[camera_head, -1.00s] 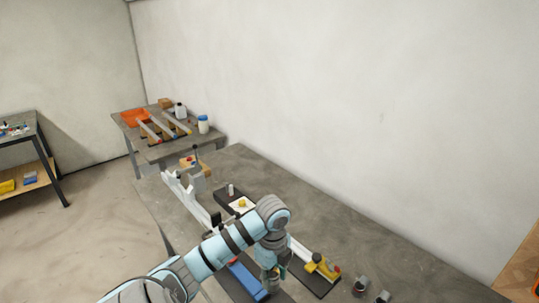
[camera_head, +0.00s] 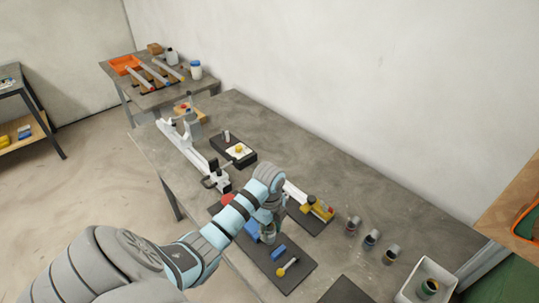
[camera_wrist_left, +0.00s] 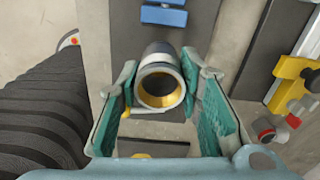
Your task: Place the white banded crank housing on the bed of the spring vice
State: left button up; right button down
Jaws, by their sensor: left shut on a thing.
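My left gripper (camera_head: 267,238) is shut on a short dark cylinder with a white band and a yellow ring inside its bore, which looks like the white banded crank housing (camera_wrist_left: 161,82). It sits between the teal fingers in the left wrist view. In the head view the gripper mostly hides it. Below is a dark base plate (camera_head: 297,279) with blue blocks (camera_head: 278,252) and a yellow-ended handle (camera_head: 288,267); it looks like the spring vice. A blue block also shows ahead in the left wrist view (camera_wrist_left: 164,16). Whether the housing touches the plate I cannot tell. My right gripper is out of view.
A yellow clamp (camera_head: 318,208) with a red knob and a pale rail stands close right of the gripper. Several banded cylinders (camera_head: 371,240) stand farther right, near a white bin (camera_head: 424,282). A long white fixture (camera_head: 188,147) lies left. Bare table lies towards the wall.

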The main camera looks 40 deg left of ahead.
aim_at(270, 227)
pick_arm(q)
notch_tip(270, 227, down, 4)
jog(key=shift+s+r, duration=0.1)
jog(key=shift+f, duration=0.2)
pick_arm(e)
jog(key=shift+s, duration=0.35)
pick_arm(q)
jog(key=shift+f, duration=0.1)
jog(key=o, duration=1.2)
notch_tip(270, 227, up, 8)
jog(key=shift+f, duration=0.1)
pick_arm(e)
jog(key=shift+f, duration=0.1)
